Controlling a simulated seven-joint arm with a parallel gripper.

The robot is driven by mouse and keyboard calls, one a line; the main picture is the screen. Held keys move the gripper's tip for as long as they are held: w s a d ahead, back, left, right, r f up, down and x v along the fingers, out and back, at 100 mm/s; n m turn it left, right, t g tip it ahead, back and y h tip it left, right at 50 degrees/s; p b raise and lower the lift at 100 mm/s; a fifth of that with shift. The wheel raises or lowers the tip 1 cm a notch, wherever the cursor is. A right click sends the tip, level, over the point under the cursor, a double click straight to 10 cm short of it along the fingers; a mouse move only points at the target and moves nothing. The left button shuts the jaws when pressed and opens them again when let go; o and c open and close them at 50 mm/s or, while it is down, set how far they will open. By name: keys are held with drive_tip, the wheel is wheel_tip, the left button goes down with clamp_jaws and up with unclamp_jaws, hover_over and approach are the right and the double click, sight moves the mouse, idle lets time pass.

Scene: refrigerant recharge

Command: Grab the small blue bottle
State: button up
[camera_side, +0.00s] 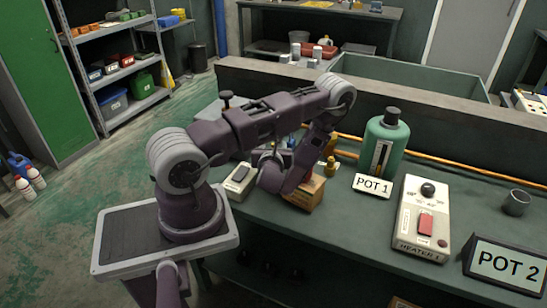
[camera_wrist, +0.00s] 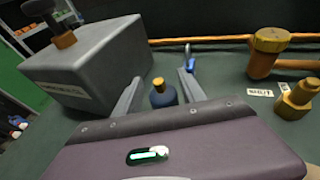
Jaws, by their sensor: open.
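The small blue bottle (camera_wrist: 164,97) with a yellow cap stands upright on the green bench top in the wrist view. My gripper (camera_wrist: 160,92) is open, and its two grey fingers lie one on each side of the bottle in the picture. I see a gap on both sides, and nothing is held. The lower part of the bottle is hidden behind my gripper's body. In the side view my arm reaches down at the bench's left part, where my own links hide the fingers and I cannot make out the bottle.
A large grey box (camera_wrist: 88,62) stands close left of the fingers. A brass fitting (camera_wrist: 297,98) and a brass-headed piece (camera_wrist: 267,52) are at the right. Behind are a small blue-ended item (camera_wrist: 191,65) and a copper pipe (camera_side: 440,158). A green tank (camera_side: 384,146) stands further right.

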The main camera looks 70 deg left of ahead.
clamp_jaws()
drive_tip(key=shift+f, duration=0.15)
drive_tip(key=shift+d, duration=0.1)
